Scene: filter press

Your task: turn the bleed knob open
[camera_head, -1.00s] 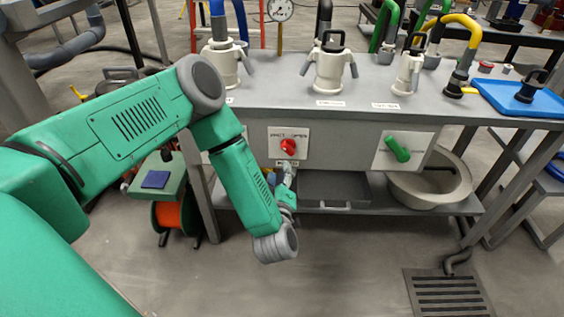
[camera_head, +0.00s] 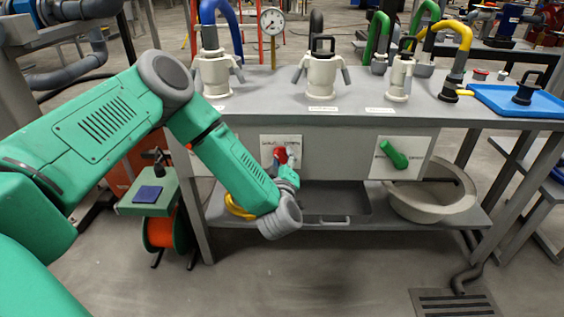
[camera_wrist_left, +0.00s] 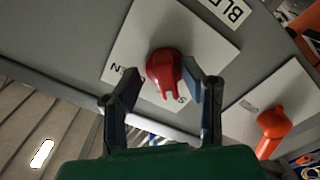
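The red bleed knob (camera_head: 280,154) sits on a white plate on the front panel of the grey bench. The wrist view shows the red knob (camera_wrist_left: 164,70) on its lettered plate, beside a label beginning "BL". My left gripper (camera_head: 288,163) is at the plate and hides part of the knob in the head view. In the wrist view my left gripper (camera_wrist_left: 162,92) is open, with one finger on each side of the knob. The right finger is close to the knob; contact is unclear. The left finger is clearly apart. My right gripper is not in view.
A green handle (camera_head: 394,154) on another white plate is to the right. An orange-red handle (camera_wrist_left: 273,127) shows in the wrist view. A lower shelf holds a grey tray (camera_head: 334,201) and a round basin (camera_head: 432,201). White fittings (camera_head: 322,77) stand on the bench top.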

